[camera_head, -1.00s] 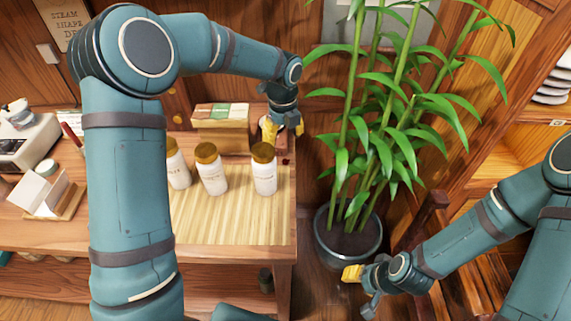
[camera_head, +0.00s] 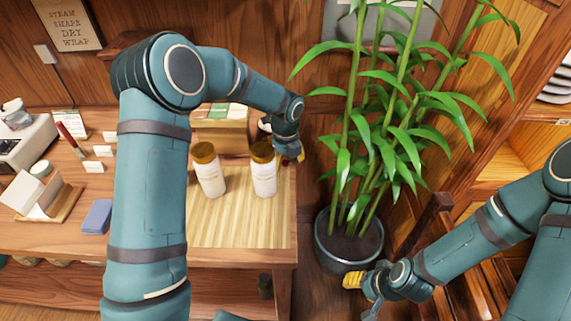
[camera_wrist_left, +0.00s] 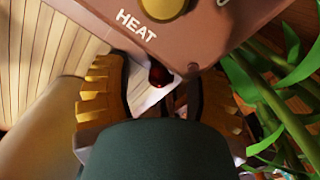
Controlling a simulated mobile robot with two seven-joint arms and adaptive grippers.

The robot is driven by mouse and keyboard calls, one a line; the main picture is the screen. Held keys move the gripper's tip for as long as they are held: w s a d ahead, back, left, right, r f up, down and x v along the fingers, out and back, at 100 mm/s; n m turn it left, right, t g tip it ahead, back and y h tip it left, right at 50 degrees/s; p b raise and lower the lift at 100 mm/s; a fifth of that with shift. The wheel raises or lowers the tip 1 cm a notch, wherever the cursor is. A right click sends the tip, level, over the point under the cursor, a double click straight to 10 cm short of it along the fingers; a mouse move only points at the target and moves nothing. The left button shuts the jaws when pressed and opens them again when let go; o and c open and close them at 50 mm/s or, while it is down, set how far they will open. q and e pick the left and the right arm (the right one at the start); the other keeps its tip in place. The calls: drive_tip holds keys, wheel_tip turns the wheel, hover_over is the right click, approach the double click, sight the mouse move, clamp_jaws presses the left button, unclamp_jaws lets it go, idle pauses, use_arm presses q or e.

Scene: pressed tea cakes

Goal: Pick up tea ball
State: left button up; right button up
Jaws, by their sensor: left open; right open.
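In the head view a dark red spot (camera_head: 285,162) is partly hidden by my left gripper. My left gripper (camera_head: 295,155) is low at the table's back right corner. My right gripper (camera_head: 361,291) is open and empty, low in front of the plant pot.
White jars with gold lids (camera_head: 210,172) stand on a bamboo mat (camera_head: 240,225) close to my left gripper. A box (camera_head: 222,130) is behind them. A tall leafy plant in a grey pot (camera_head: 345,254) stands right of the table.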

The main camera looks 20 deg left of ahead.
sight(286, 161)
use_arm(q)
drive_tip(key=c, duration=0.9)
drive_tip(key=shift+r, duration=0.1)
wheel_tip(286, 161, up, 10)
drive_tip(key=shift+p, duration=1.15)
